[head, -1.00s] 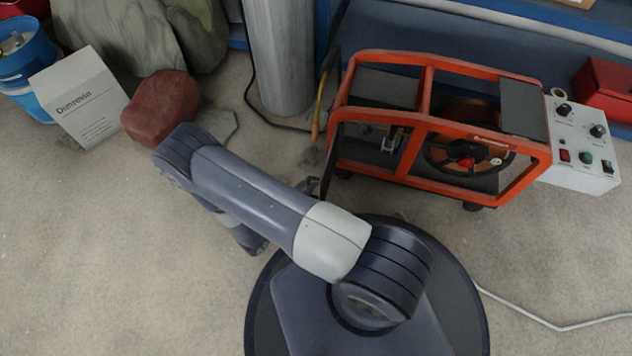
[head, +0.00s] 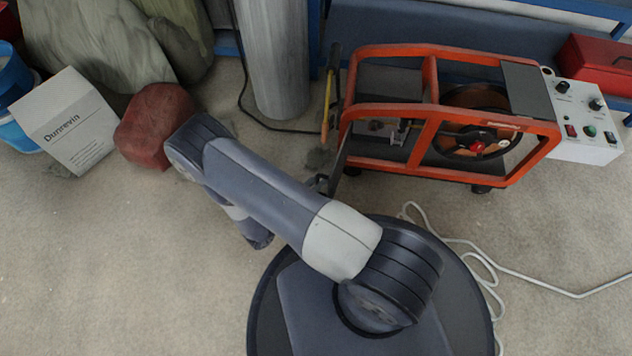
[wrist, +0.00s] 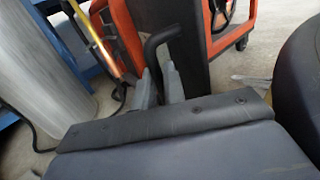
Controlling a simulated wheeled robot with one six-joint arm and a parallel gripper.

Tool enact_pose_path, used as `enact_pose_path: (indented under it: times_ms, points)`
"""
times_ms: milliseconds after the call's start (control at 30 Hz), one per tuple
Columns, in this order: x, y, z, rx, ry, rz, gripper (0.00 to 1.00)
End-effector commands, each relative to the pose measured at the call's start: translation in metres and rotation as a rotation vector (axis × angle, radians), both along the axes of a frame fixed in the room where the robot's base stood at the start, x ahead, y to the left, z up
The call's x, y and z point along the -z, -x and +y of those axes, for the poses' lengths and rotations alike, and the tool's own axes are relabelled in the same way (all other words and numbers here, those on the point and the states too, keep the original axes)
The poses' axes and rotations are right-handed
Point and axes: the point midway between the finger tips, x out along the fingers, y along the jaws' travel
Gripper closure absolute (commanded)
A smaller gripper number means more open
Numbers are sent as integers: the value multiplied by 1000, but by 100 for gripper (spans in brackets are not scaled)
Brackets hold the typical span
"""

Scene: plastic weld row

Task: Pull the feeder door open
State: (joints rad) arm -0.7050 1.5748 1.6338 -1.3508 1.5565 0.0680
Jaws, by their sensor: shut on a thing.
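The feeder is a wheeled machine in an orange tube frame (head: 430,120), upper right of centre in the head view. Its door, a narrow dark panel (head: 340,162), juts out from the frame's left front corner towards me, with the feeder's inside showing beside it. In the wrist view the door (wrist: 190,55) stands upright just beyond my gripper (wrist: 160,85). The bent black handle (wrist: 158,42) rises between my two grey fingers, which are shut on it. In the head view my arm hides most of the gripper.
A grey column (head: 276,60) stands left of the feeder. A red-brown lump (head: 152,125) and a white box (head: 65,122) lie near my elbow. A white cable (head: 540,282) runs over the floor at right. The floor at lower left is clear.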

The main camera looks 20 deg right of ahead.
Motion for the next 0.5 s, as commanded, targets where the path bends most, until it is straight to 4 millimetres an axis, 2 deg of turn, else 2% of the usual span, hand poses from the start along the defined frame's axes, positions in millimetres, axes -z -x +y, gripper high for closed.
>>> enact_pose_path:
  times_ms: [67,100,300,500]
  points:
    - [0,0,-1,1,0,1,100]
    - [0,0,-1,1,0,1,86]
    - [0,0,-1,1,0,1,70]
    - [0,0,0,0,0,1,68]
